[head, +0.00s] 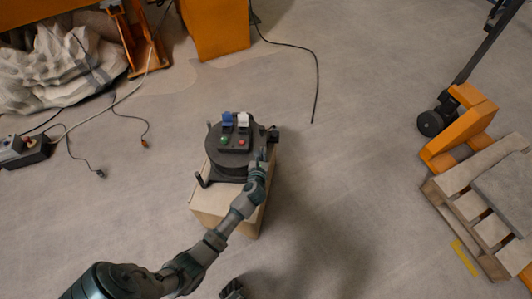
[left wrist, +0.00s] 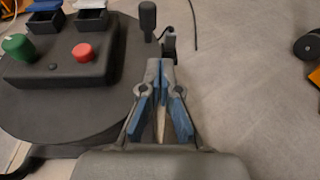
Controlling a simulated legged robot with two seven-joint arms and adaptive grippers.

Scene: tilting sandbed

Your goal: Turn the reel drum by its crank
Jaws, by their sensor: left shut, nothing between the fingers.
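The reel drum (head: 226,165) is a dark round body on a pale wooden box. Its top panel carries two sockets with blue and white lids, a green knob and a red button. It also shows in the left wrist view (left wrist: 60,122). A black upright knob (left wrist: 148,18), which looks like the crank's grip, stands at the drum's far right edge. My left gripper (head: 262,154) is over the drum's right side. In the left wrist view its blue-padded fingers (left wrist: 162,75) are shut, empty, and short of the knob. A dark part at the bottom edge may be my right gripper (head: 232,290).
The wooden box (head: 228,222) stands on open concrete floor. An orange pallet jack (head: 460,130) and a wooden pallet (head: 470,215) are at the right. A white sack (head: 65,65), cables and a power strip (head: 25,150) lie at the left. An orange cabinet (head: 215,28) is behind.

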